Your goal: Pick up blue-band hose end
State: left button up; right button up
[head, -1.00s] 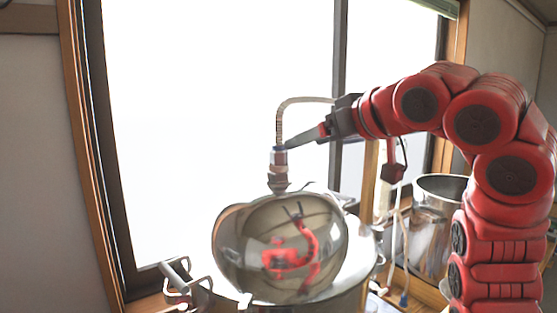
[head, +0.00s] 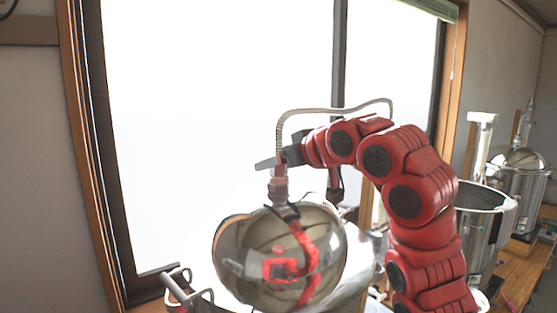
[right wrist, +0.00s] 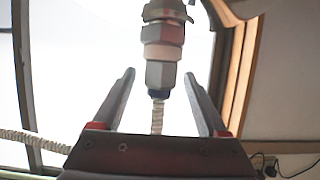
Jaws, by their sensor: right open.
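The pale ribbed hose (head: 335,110) rises from the fitting (head: 279,186) on top of the still's shiny dome (head: 245,255) and arches to the right behind my right arm. In the right wrist view, the blue-band hose end (right wrist: 157,96) is a dark blue band below a metal nut (right wrist: 160,74), with the hose (right wrist: 157,120) running down from it. My right gripper (head: 268,163) is open at the fitting's top and hides the band in the head view. In the right wrist view, the gripper (right wrist: 160,76) has one finger on each side of the nut, with visible gaps. My left gripper is not in view.
The dome sits on a metal pot with handles (head: 180,290) at its left. An open steel pot (head: 482,215) stands to the right, with another lidded vessel (head: 525,185) behind. A bright window (head: 215,100) lies behind the fitting.

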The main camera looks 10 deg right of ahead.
grip_shut()
dwell(0.3)
dwell(0.3)
